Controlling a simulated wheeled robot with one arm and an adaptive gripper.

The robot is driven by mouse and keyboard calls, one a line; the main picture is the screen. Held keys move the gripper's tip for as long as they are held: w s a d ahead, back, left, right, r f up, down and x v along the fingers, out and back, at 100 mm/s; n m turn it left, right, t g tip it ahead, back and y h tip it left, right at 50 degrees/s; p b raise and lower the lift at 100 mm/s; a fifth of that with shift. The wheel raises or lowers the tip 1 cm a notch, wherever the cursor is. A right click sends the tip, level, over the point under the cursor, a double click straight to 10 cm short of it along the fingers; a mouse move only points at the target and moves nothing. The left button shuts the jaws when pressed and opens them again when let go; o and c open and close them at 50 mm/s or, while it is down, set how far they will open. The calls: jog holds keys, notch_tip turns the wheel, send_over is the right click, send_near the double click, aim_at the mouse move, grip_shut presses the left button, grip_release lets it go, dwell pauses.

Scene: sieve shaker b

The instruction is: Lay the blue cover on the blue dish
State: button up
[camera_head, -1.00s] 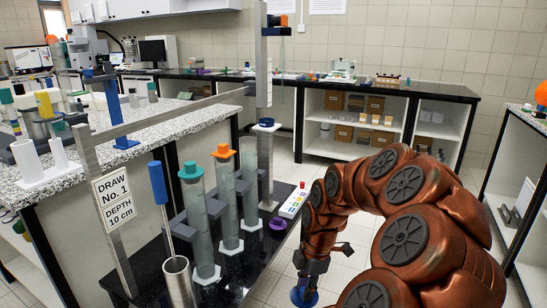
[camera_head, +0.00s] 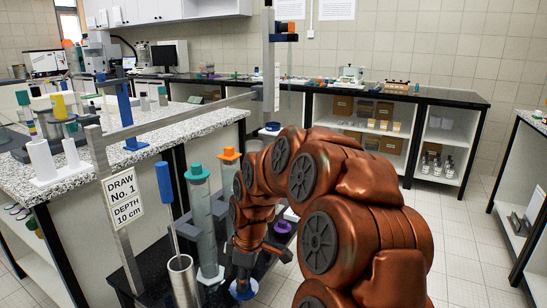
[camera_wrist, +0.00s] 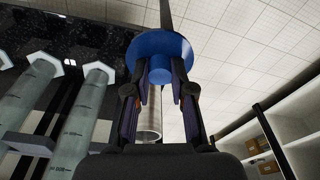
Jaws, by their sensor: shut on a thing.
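The blue cover (camera_head: 243,290) is a round disc, held low at the bottom of the head view. In the wrist view the cover (camera_wrist: 160,46) shows a short knob, and my gripper (camera_wrist: 160,80) is shut on that knob. My gripper (camera_head: 242,276) is partly hidden by my arm in the head view. A small blue round piece (camera_head: 272,127) tops a pale part beside the upright post, behind my arm; I cannot tell if it is the blue dish. My gripper and cover are apart from it, lower and nearer.
A steel cylinder (camera_head: 183,280) with a blue-handled rod (camera_head: 165,183) stands left of the cover. Tall clear cylinders with teal (camera_head: 196,172) and orange (camera_head: 229,155) tops stand close to my arm. A purple piece (camera_head: 282,227) lies behind it. Floor at right is clear.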

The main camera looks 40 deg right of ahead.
jog(key=w+a+r+m, duration=0.3)
jog(key=w+a, duration=0.6)
jog(key=w+a+r+m, duration=0.3)
jog(key=w+a, duration=0.6)
jog(key=shift+a+m+t+h, duration=0.2)
jog(key=shift+m+t+h, duration=0.1)
jog(key=shift+m+h, duration=0.1)
jog(key=shift+r, duration=0.2)
jog(key=shift+f, duration=0.2)
